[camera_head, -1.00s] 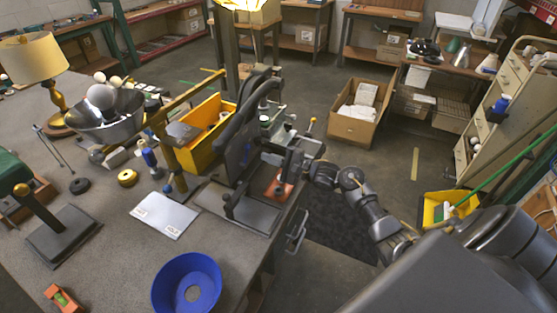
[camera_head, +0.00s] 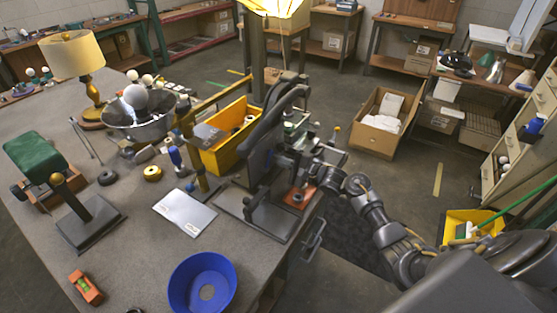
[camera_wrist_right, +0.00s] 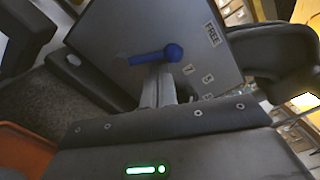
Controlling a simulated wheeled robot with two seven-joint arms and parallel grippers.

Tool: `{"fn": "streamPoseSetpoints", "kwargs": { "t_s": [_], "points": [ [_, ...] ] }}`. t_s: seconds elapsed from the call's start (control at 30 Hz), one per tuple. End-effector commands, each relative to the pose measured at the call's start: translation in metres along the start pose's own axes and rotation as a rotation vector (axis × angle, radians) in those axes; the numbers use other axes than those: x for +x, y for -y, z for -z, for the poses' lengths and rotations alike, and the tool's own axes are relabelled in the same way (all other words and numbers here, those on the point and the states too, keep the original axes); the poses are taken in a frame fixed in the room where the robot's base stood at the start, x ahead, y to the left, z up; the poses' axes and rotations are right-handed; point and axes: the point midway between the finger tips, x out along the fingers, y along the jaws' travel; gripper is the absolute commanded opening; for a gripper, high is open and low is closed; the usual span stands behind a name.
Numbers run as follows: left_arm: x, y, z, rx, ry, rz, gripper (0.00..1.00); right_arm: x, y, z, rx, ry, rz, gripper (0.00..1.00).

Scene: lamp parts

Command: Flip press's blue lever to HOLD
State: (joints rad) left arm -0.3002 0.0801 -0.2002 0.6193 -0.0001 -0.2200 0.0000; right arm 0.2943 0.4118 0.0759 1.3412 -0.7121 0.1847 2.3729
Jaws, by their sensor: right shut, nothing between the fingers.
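The press (camera_head: 262,150) is a dark grey machine on a flat base at the table's right edge. Its blue lever is not clear in the head view. In the right wrist view the blue lever (camera_wrist_right: 146,57) lies across a grey plate, with its round knob to the right. A FREE label (camera_wrist_right: 212,34) is above right of the knob; a second label lower down is partly hidden and unreadable. My right gripper (camera_wrist_right: 166,72) is shut and empty, its fingertips just below the lever near the knob; I cannot tell whether they touch. My left gripper is out of view.
A yellow bin (camera_head: 228,140) stands behind the press on the left. A white sheet (camera_head: 184,212) lies left of its base, and a blue bowl (camera_head: 203,284) sits at the table's front.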

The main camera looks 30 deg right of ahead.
Motion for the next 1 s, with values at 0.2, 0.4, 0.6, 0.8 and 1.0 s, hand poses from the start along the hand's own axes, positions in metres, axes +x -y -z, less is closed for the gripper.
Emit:
{"fn": "streamPoseSetpoints", "kwargs": {
  "t_s": [0.2,0.4,0.6,0.8,1.0],
  "points": [
    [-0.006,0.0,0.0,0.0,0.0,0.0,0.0,-0.004,0.003,0.0,-0.033,-0.005,0.002,0.0],
    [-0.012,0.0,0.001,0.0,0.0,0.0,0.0,-0.007,0.006,-0.001,-0.077,-0.01,0.001,0.0],
    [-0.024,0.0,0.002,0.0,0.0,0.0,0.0,-0.008,0.009,-0.006,-0.185,-0.011,-0.004,0.0],
    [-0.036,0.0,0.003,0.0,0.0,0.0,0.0,0.002,0.008,-0.02,-0.365,0.003,-0.018,0.0],
    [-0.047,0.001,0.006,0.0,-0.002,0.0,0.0,0.006,0.006,-0.032,-0.553,0.01,-0.028,0.0]
  ]
}}
